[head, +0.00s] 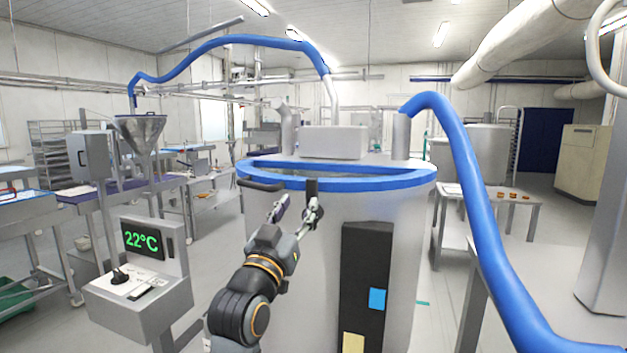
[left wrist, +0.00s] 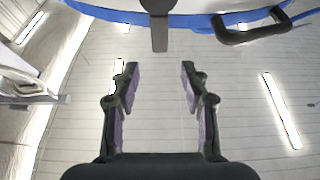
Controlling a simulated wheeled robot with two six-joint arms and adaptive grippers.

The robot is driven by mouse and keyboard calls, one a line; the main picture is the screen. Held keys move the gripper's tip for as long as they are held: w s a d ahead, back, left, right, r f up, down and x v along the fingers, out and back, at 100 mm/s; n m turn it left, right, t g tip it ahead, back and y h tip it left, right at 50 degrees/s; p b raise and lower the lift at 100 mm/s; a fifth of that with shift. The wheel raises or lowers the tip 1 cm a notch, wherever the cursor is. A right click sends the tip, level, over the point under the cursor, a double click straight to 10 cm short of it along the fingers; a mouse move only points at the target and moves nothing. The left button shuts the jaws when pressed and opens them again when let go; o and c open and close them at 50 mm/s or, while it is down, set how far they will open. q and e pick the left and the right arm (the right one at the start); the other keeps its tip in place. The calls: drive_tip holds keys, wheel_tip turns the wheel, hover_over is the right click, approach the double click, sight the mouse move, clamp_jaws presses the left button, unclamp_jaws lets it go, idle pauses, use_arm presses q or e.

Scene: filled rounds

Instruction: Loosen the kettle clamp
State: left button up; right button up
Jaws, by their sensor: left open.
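The kettle (head: 290,240) is a large pale metal vessel with a blue rim, in the middle of the head view. A small dark clamp (head: 312,186) sits upright at the front of its rim. The clamp also shows in the left wrist view (left wrist: 159,32), at the top, ahead of the fingers and in line with the gap between them. My left gripper (head: 298,207) is open and empty, just below and in front of the clamp. Its two fingers stand apart in the left wrist view (left wrist: 158,70). I see no contact with the clamp. My right gripper is not in view.
A black handle (head: 262,185) sticks out from the rim beside the clamp. A control box (head: 140,290) reading 22°C stands at left. A thick blue hose (head: 468,190) runs down the right. A dark panel (head: 366,260) is on the kettle's front.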

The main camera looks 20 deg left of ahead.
sight(310, 183)
use_arm(q)
drive_tip(key=p+x, duration=0.4)
drive_tip(key=x, duration=0.6)
drive_tip(key=shift+w, duration=0.1)
drive_tip(key=shift+c, duration=0.2)
clamp_jaws()
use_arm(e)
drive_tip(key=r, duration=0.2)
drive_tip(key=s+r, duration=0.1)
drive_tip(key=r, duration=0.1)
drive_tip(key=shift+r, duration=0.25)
